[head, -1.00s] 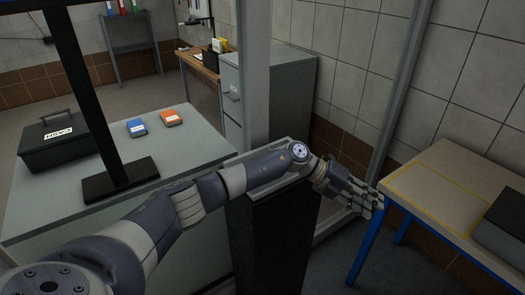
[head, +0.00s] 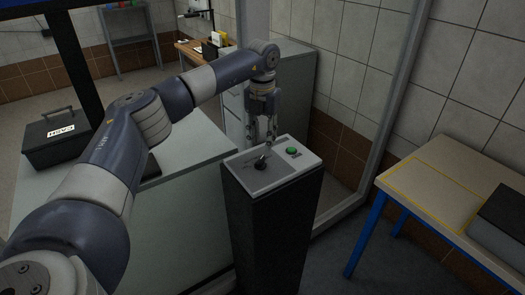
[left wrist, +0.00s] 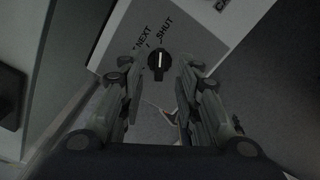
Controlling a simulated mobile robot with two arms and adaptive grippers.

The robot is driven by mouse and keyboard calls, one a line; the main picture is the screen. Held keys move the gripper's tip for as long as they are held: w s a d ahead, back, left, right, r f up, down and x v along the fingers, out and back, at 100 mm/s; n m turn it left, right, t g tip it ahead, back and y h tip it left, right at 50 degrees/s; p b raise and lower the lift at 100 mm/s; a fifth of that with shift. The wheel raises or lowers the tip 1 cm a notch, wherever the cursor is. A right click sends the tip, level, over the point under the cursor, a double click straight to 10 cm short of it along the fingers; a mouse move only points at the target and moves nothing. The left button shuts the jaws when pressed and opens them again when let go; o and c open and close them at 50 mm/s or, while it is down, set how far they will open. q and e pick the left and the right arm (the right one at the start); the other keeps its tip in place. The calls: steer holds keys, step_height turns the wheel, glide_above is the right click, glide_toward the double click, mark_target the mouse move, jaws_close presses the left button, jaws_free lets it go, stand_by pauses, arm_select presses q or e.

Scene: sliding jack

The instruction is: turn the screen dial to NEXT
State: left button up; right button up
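The screen dial, a black round knob (head: 261,163), sits on a light panel (head: 284,180) atop a dark pedestal. In the left wrist view the dial (left wrist: 158,64) has a white pointer line and the labels NEXT (left wrist: 143,37) and SHUT (left wrist: 164,29) beyond it. The line points up in that view, roughly toward SHUT; its exact setting is hard to tell. My left gripper (head: 270,139) points down just above the panel. In the left wrist view its open fingers (left wrist: 158,78) stand apart on either side of the dial. My right gripper is not in view.
A green button (head: 293,150) is on the same panel, right of the dial. A grey desk with a dark CASH box (head: 52,143) lies left, a black screen post (head: 78,70) above it. A table with blue legs (head: 435,185) stands right, and a cabinet (head: 295,85) behind.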

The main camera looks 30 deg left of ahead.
mark_target(262, 157)
arm_select(q)
step_height(262, 157, down, 6)
steer(key=shift+p, duration=0.65)
jaws_close()
